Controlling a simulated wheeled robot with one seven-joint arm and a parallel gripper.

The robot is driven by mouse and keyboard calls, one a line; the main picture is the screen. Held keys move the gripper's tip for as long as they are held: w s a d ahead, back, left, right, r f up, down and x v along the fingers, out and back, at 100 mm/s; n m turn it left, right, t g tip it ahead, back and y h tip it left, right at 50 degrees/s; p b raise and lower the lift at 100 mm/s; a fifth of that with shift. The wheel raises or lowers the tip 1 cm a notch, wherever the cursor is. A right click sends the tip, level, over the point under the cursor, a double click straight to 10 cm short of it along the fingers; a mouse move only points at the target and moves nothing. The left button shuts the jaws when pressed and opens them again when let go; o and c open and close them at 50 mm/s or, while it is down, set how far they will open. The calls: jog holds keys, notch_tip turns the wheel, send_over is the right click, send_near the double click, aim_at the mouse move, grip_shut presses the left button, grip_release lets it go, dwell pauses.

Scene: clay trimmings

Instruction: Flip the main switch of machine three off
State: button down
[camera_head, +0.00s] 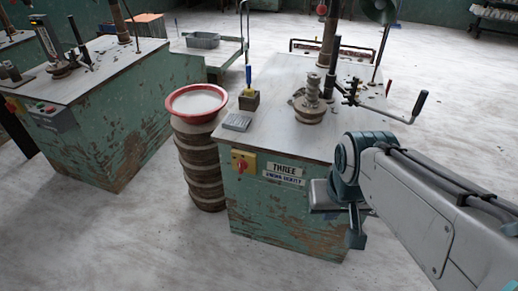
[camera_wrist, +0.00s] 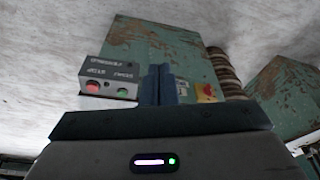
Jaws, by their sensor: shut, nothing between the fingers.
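Machine three (camera_head: 260,215) is a worn green cabinet with a light top and a "THREE" label (camera_head: 284,168). Its main switch (camera_head: 242,162), a red knob on a yellow plate, is on the upper left of the front. The knob's position is too small to read. In the wrist view, which is upside down, the switch (camera_wrist: 207,93) shows right of my gripper (camera_wrist: 156,72). My gripper is shut and empty, apart from the switch. In the head view my arm covers the right part of the front.
A grey button box (camera_wrist: 110,78) with red and green buttons is left of my fingers in the wrist view. A red-rimmed basin (camera_head: 197,101) tops a round stack left of the machine. A crank handle (camera_head: 417,106) juts right. Another green machine (camera_head: 105,130) stands left.

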jog(key=shift+a, duration=0.15)
jog(key=w+a+f+m+t+y+b, duration=0.2)
jog(key=w+a+f+m+t+b, duration=0.1)
jog(key=w+f+b, duration=0.7)
jog(key=w+a+f+m+t+y+b, duration=0.3)
jog(key=w+f+m+t+b, duration=0.2)
jog(key=w+f+b, duration=0.6)
jog(key=w+a+f+m+t+y+b, duration=0.2)
jog(key=w+f+m+t+b, duration=0.3)
jog(key=w+f+b, duration=0.6)
jog(key=shift+w+a+f+y, duration=0.4)
jog(key=shift+w+a+f, duration=0.1)
jog(key=shift+a, duration=0.25)
jog(key=b, duration=0.3)
send_near(243, 163)
jog(key=w+d, duration=0.1)
jog(key=w, duration=0.4)
jog(key=shift+w+a+f+b, duration=0.15)
jog(key=shift+a+b, duration=0.15)
jog(key=shift+a, duration=0.55)
jog(key=shift+w+a+f+b, duration=0.15)
jog(key=shift+a+f+b, duration=0.1)
jog(key=shift+a, duration=0.6)
